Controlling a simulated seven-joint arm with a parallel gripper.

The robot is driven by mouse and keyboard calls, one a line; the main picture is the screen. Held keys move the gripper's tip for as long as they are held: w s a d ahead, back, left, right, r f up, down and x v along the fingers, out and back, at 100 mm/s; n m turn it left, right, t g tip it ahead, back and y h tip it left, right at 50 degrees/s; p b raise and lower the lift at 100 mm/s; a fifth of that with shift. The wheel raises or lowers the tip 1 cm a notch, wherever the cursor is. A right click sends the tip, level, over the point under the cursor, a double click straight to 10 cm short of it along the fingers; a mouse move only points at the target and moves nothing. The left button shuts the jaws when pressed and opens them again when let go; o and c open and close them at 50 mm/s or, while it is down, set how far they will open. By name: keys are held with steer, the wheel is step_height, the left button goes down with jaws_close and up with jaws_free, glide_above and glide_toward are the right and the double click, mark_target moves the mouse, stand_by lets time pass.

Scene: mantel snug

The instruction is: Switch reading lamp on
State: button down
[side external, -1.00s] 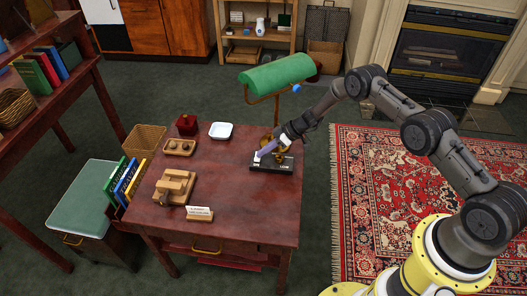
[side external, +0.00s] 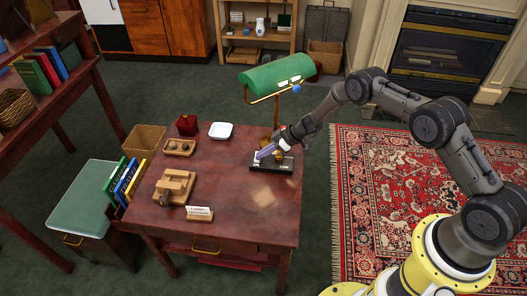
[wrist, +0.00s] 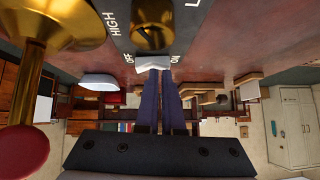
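The reading lamp has a green shade (side external: 275,73) on a brass stem at the far right of the desk. White bright spots show at the shade's lower edge, and a pale patch of light lies on the desktop. The black control box (side external: 259,168) sits in front of the lamp. In the wrist view it carries a white rocker switch (wrist: 153,62) between the labels OFF and ON, and a brass knob (wrist: 152,30) with HIGH beside it. My gripper (side external: 259,155) has its purple fingers together, with nothing held. The tips (wrist: 158,73) are at the rocker, seemingly touching it.
The red-brown desk (side external: 235,220) also bears a white dish (side external: 221,130), a red box (side external: 187,124), a wooden tray (side external: 180,147), a wooden block piece (side external: 175,186) and a small card holder (side external: 199,213). The desk's front right is clear.

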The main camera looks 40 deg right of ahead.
steer(key=shift+s+a+f, duration=0.25)
steer(key=shift+s+f, duration=0.15)
steer(key=shift+f, duration=0.05)
steer(key=shift+s+a+f, duration=0.2)
steer(key=shift+s+f, duration=0.15)
steer(key=shift+f, duration=0.1)
steer(key=shift+w+d, duration=0.6)
steer(key=shift+d, duration=0.15)
steer(key=shift+w+r, duration=0.15)
steer(key=shift+r, duration=0.35)
steer(key=r, duration=0.5)
steer(key=shift+w+d, duration=0.1)
steer(key=shift+w, duration=0.3)
steer(key=v, duration=0.9)
steer(key=shift+r, duration=0.3)
steer(key=shift+d+r, duration=0.1)
